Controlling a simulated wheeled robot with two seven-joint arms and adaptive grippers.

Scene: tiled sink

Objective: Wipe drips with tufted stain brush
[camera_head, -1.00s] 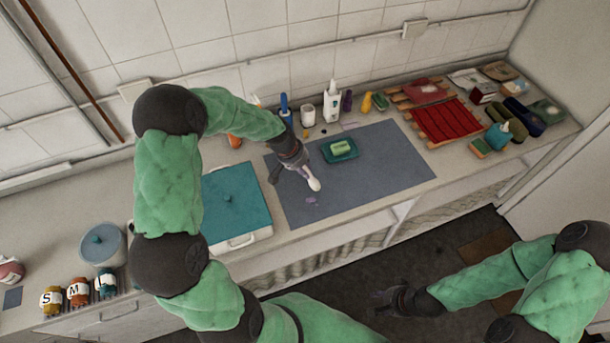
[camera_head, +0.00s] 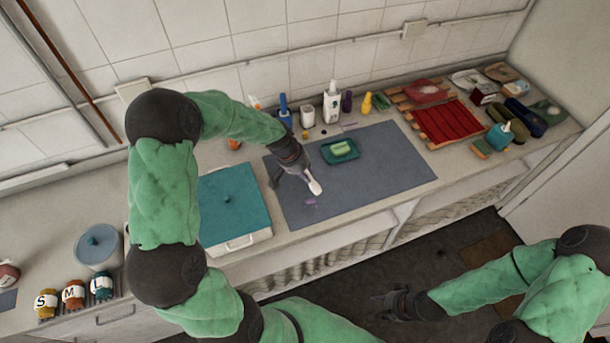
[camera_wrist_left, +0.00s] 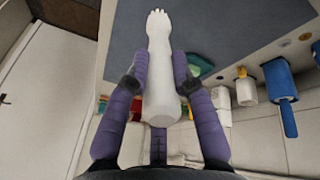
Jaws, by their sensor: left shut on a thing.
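My left gripper (camera_head: 298,177) is shut on a white brush (camera_head: 314,187) with a thick handle and a tip of short finger-like tufts. The brush also shows in the left wrist view (camera_wrist_left: 160,80), between the two purple fingers. It is tilted, with its tip pointing down over the front of the grey mat (camera_head: 375,178). A small purple drip mark (camera_head: 310,203) lies on the mat just in front of the tip. I cannot tell whether the tip touches the mat. My right gripper (camera_head: 384,303) hangs over the floor, apart from the counter, and looks open and empty.
A teal tray with a green block (camera_head: 341,150) sits on the mat. Bottles, including a white one (camera_head: 331,104), stand along the wall. A teal-lidded box (camera_head: 233,200) is left of the mat; a red rack (camera_head: 446,122) is right. The mat's right half is clear.

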